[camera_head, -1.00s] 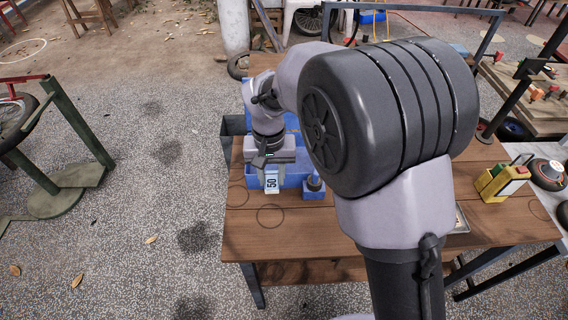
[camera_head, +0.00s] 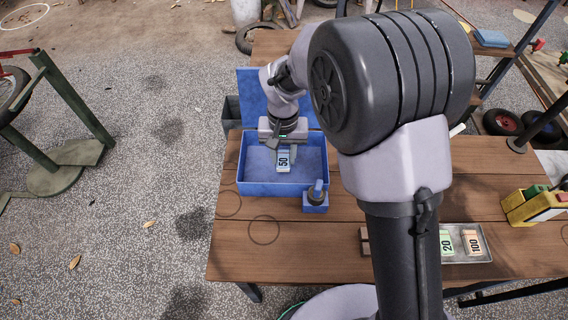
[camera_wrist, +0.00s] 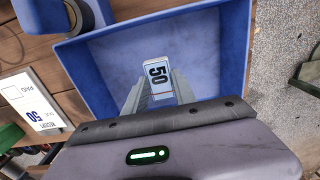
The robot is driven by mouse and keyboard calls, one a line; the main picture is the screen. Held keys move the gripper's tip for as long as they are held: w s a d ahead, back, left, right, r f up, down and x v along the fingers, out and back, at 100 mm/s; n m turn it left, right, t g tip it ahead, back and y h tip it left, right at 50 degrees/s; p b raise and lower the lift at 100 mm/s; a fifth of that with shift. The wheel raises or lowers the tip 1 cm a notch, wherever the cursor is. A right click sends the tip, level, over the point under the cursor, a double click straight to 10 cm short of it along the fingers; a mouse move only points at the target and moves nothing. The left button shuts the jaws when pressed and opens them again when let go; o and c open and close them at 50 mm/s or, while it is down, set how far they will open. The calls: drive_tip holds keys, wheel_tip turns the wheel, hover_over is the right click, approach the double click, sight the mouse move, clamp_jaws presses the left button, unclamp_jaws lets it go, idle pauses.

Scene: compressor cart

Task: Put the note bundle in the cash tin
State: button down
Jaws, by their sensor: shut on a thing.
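The note bundle (camera_head: 284,161) is a pale stack with a "50" label. My gripper (camera_head: 283,153) is shut on it and holds it upright over the blue cash tin (camera_head: 311,168). The tin stands open with its lid raised at the back. In the wrist view the bundle (camera_wrist: 157,75) sits between the fingertips, within the outline of the tin (camera_wrist: 222,60). The tin floor looks otherwise empty. I cannot tell whether the bundle touches the floor.
A small blue holder with a dark round piece (camera_head: 316,198) stands at the tin's front right corner. A metal tray (camera_head: 486,256) holds "20" and "100" bundles. A white "50" card (camera_wrist: 35,103) shows in the wrist view. Yellow box (camera_head: 533,206) at right. The front-left tabletop is clear.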

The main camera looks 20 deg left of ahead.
sight(283, 158)
wheel_tip(283, 158, down, 3)
drive_tip(key=shift+f+b, duration=0.15)
drive_tip(key=shift+b, duration=0.25)
drive_tip(key=shift+f, duration=0.25)
drive_tip(key=c, duration=1)
unclamp_jaws()
drive_tip(key=shift+r, duration=0.1)
drive_tip(key=shift+c, duration=0.2)
